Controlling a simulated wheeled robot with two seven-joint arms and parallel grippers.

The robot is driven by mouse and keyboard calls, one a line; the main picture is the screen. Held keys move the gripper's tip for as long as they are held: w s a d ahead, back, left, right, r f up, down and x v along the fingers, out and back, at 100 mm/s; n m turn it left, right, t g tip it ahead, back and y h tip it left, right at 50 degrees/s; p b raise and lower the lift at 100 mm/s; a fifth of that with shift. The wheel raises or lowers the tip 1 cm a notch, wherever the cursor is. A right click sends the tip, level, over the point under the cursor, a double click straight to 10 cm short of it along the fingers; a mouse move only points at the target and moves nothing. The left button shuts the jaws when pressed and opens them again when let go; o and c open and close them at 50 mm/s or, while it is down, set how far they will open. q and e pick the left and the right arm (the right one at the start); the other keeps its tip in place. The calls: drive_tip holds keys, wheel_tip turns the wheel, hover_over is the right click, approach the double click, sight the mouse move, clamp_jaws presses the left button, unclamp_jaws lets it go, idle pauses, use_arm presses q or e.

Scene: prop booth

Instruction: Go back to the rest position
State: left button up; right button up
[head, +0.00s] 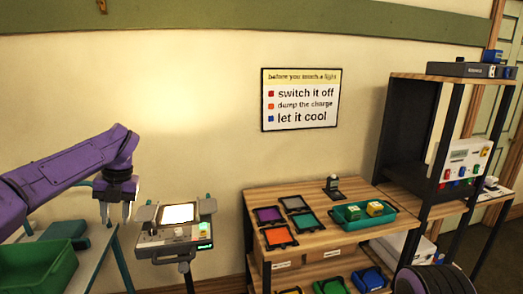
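My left arm comes in from the left, and my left gripper (116,214) points down at the left of the head view. Its two fingers are apart with nothing seen between them, so it is open and empty. It hangs just left of a lit panel device (176,237) on a stand, and looks apart from it, though depth is hard to judge. My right gripper is not in view.
A green bin (36,272) stands on a table at the lower left. A wooden shelf (345,232) holds coloured square frames and a teal tray (401,224) with small blocks. A taller rack (440,78) stands at the right. A sign (300,99) hangs on the wall.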

use_arm(q)
drive_tip(key=s+d+f+m+t+y, duration=0.1)
drive_tip(key=s+f+m+t+y, duration=0.15)
drive_tip(key=f+m, duration=0.5)
drive_tip(key=s+d+f+m+t+y, duration=0.1)
drive_tip(key=s+f+m+t+y, duration=0.2)
drive_tip(key=f, duration=0.8)
drive_tip(key=s+d+f+m+t+y, duration=0.1)
drive_tip(key=f+m+y, duration=0.2)
drive_tip(key=f+m, duration=0.5)
drive_tip(key=s+d+f+m+t+h, duration=0.1)
drive_tip(key=s+f+m+h, duration=0.2)
drive_tip(key=s+f+m, duration=0.35)
drive_tip(key=s+d+f+m+h, duration=0.2)
drive_tip(key=s+f+m, duration=0.1)
drive_tip(key=s+f, duration=0.5)
drive_tip(key=s+m+g+h, duration=0.3)
drive_tip(key=s+m+g, duration=0.15)
drive_tip(key=s, duration=1.45)
wheel_tip(320, 180, down, 11)
drive_tip(key=t+b, duration=0.1)
drive_tip(key=b, duration=0.9)
drive_tip(key=shift+w+d+f, duration=0.15)
drive_tip(key=shift+w+d, duration=0.15)
drive_tip(key=shift+w, duration=0.1)
drive_tip(key=shift+m, duration=0.25)
